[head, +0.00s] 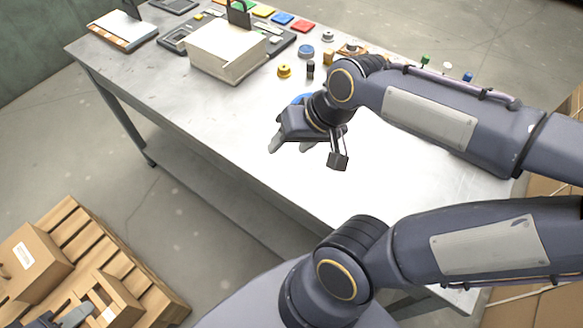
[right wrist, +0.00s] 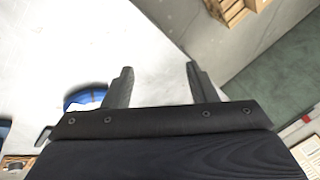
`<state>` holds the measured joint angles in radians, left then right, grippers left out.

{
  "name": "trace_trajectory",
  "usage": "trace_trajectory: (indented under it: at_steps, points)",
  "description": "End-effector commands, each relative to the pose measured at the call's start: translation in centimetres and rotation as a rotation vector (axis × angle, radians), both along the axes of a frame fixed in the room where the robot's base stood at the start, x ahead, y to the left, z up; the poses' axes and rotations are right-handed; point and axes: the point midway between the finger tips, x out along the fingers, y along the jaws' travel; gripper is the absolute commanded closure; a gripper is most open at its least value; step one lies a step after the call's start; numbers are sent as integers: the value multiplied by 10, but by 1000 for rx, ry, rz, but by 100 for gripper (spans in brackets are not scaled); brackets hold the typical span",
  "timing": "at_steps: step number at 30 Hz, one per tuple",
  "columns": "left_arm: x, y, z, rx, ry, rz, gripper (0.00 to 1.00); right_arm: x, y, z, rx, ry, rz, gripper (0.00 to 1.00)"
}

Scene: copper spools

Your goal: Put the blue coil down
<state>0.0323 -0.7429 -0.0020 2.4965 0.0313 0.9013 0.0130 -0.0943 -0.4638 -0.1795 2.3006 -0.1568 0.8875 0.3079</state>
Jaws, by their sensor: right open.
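The blue coil (head: 301,98) is on the metal table (head: 235,115), mostly hidden behind my right wrist in the head view. In the right wrist view a blue curved rim (right wrist: 85,96) shows beside and partly behind the left finger, outside the gap between the fingers. My right gripper (head: 291,147) is open and empty, low over the table near its front edge; it also shows in the right wrist view (right wrist: 156,85). A dark grey part at the bottom left corner of the head view looks like my left gripper (head: 68,318); its jaws are cut off.
A yellow spool (head: 284,71), another blue spool (head: 305,51) and small coloured pieces stand farther back. A cream box (head: 228,50) and dark trays are at the back left. The table front is clear. A wooden pallet (head: 75,235) with cardboard boxes is on the floor.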

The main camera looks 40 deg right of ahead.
Motion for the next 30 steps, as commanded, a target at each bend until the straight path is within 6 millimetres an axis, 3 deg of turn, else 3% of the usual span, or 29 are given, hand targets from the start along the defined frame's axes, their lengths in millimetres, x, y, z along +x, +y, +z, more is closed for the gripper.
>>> trace_trajectory:
  at_steps: [1, 3, 6, 8, 11, 14, 17, 21, 24, 27, 30]
  points:
    - [0, 0, 0, 0, 0, 0, 64, -18, 12, 1, 3, -45, 50, 48]
    - [0, 0, 0, 0, 0, 0, 64, -36, 27, 0, -5, -90, 118, 48]
    - [0, 0, 0, 0, 0, 0, 64, -51, 40, -3, -19, -132, 180, 45]
    - [0, 0, 0, 0, 0, 0, 64, -54, 43, -4, -27, -140, 193, 44]
    - [0, 0, 1, 0, 0, 0, 64, -45, 30, -4, -56, -110, 148, 44]
    - [0, 0, 3, 0, 0, 0, 64, -20, -5, -6, -112, -38, 14, 44]
    - [0, 0, 5, 0, 0, 0, 64, 13, -57, -13, -187, 41, -160, 44]
    - [0, 0, 7, 0, 0, 0, 64, 51, -128, -34, -283, 112, -372, 44]
    - [0, 0, 8, 0, 0, 0, 64, 69, -167, -51, -329, 138, -476, 44]
    - [0, 0, 9, 0, 0, 0, 64, 80, -193, -65, -357, 149, -539, 44]
    - [0, 0, 9, 0, 0, 0, 64, 84, -205, -73, -369, 153, -570, 44]
